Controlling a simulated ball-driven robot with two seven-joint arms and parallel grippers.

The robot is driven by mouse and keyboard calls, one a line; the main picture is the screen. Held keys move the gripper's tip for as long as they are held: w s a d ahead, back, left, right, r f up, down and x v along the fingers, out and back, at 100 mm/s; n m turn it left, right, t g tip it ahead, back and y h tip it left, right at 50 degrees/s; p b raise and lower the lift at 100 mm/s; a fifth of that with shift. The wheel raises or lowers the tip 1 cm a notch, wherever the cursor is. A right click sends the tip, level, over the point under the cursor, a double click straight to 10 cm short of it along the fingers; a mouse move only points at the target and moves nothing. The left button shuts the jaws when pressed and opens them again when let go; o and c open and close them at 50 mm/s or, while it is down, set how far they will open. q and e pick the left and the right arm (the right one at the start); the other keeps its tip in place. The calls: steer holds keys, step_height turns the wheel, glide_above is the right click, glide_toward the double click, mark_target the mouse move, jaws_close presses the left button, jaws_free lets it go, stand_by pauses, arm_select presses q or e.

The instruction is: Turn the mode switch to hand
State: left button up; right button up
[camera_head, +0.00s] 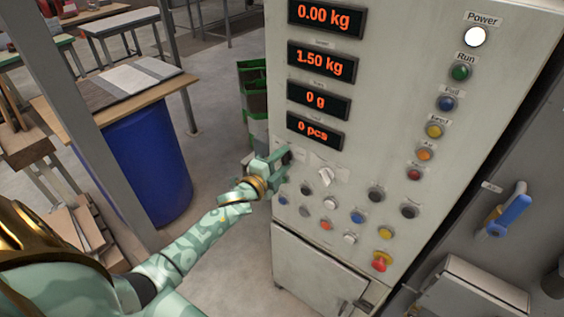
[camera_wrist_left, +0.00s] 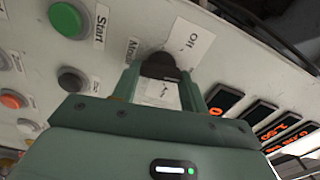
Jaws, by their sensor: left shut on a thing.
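The mode switch is a dark knob on the panel, beside the "Mode" and "Off" labels in the left wrist view (camera_wrist_left: 158,66). My left gripper (camera_wrist_left: 160,78) is shut on this knob, one finger on each side. In the head view my left gripper (camera_head: 280,160) reaches the left part of the panel, below the displays, and mostly hides the switch. I cannot read a "Hand" label or tell which position the knob points to. My right gripper is not in view.
A white selector knob (camera_head: 325,177) sits just right of my gripper. Several push buttons and a red-and-yellow stop button (camera_head: 381,262) lie below. A green start button (camera_wrist_left: 68,19) is near the switch. A blue drum (camera_head: 148,160) stands left of the cabinet.

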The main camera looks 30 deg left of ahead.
arm_select(q)
steer(key=shift+f+m, duration=0.15)
steer(key=shift+m, duration=0.75)
steer(key=o, duration=1)
steer(key=shift+s, duration=0.1)
steer(key=shift+s, duration=0.25)
steer(key=s, duration=1)
steer(key=s+a, duration=0.1)
steer(key=s, duration=0.4)
steer(key=shift+s+a+b, duration=0.1)
steer(key=shift+s+b, duration=0.2)
